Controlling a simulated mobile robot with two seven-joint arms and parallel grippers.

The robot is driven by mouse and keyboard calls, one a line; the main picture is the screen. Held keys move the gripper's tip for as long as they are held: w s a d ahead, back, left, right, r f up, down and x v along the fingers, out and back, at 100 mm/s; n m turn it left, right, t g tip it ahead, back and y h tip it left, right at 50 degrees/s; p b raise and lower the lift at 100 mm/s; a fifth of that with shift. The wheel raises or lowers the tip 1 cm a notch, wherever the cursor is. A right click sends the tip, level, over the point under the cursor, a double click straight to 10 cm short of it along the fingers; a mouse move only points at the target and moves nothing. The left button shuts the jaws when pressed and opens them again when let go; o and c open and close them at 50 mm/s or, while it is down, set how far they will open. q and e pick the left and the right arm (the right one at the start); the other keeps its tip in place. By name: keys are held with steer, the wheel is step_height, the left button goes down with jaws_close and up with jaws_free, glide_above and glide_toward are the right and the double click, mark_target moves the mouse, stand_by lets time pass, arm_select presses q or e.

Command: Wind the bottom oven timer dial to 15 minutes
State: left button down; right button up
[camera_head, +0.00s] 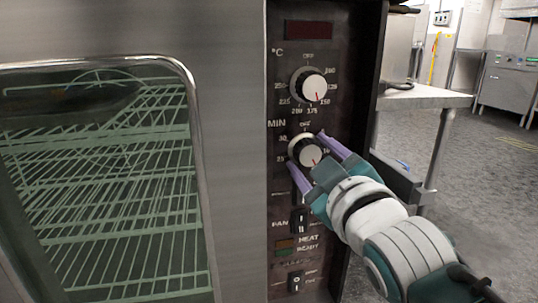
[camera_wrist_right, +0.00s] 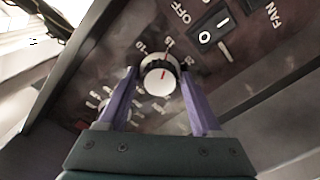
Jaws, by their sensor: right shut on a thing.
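The timer dial (camera_head: 311,155) is a white knob with a red pointer mark, on the dark oven panel under the "MIN" label. My right gripper (camera_head: 309,163) has its two purple fingers on either side of this knob and is shut on it. In the right wrist view the timer dial (camera_wrist_right: 160,78) sits between the fingertips of the right gripper (camera_wrist_right: 158,80). In the head view its red mark points to the lower right. Some printed numbers around it are hidden by the fingers. My left gripper is not in view.
A temperature dial (camera_head: 314,87) sits above the timer, under a dark display (camera_head: 311,30). A fan switch (camera_head: 298,219) and a lower switch (camera_head: 295,281) are below. The glass oven door (camera_head: 105,190) is left. A steel table (camera_head: 428,97) stands to the right.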

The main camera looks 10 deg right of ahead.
steer(key=o, duration=1.2)
steer(key=shift+c, duration=0.2)
steer(key=shift+s+p, duration=0.45)
steer(key=shift+s, duration=0.1)
steer(key=s+p, duration=0.3)
steer(key=s, duration=0.5)
steer(key=shift+s+d, duration=0.15)
steer(key=shift+s, duration=0.25)
steer(key=shift+r+p, duration=0.1)
steer(key=shift+p, duration=0.25)
